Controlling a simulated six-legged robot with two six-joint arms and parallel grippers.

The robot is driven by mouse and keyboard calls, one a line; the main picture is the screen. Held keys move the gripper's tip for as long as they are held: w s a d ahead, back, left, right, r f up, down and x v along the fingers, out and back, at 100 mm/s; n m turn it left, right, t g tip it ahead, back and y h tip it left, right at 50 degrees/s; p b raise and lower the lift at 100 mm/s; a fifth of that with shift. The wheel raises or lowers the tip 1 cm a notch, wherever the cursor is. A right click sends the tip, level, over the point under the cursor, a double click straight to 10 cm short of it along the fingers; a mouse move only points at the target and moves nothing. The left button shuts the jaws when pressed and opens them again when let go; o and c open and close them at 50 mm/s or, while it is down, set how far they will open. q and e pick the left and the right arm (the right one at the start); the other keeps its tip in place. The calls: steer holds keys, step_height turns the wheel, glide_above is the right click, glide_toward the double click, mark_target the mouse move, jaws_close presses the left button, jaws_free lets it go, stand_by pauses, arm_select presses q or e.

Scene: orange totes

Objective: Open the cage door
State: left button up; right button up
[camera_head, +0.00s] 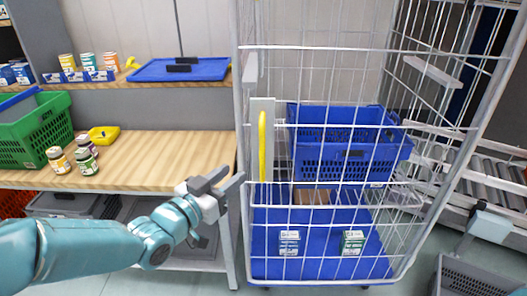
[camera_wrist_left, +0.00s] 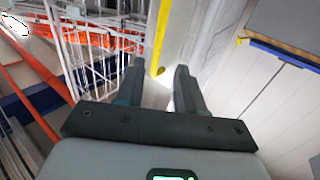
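The wire cage (camera_head: 320,215) stands in the middle of the head view, with white bars and a blue base. Its mesh front looks closed across the opening. A yellow vertical handle bar (camera_head: 263,146) is at the cage's left side, and a yellow strip also shows in the left wrist view (camera_wrist_left: 163,40). My left gripper (camera_head: 231,178) is just left of the cage's left post, below and left of the yellow bar. In the left wrist view its fingers (camera_wrist_left: 160,90) are apart with nothing between them. My right gripper is not in view.
A blue crate (camera_head: 345,165) and small boxes (camera_head: 289,243) are inside the cage. A wooden shelf (camera_head: 160,160) at left holds a green crate (camera_head: 35,130) and jars (camera_head: 86,160). A roller conveyor (camera_head: 495,180) and a grey tote (camera_head: 470,278) are at right.

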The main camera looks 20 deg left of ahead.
mark_target(261, 152)
arm_select(q)
steer(key=p+x, duration=0.1)
steer(key=x, duration=1.1)
steer(key=shift+w+d, duration=0.2)
steer(key=shift+w, duration=0.15)
jaws_close()
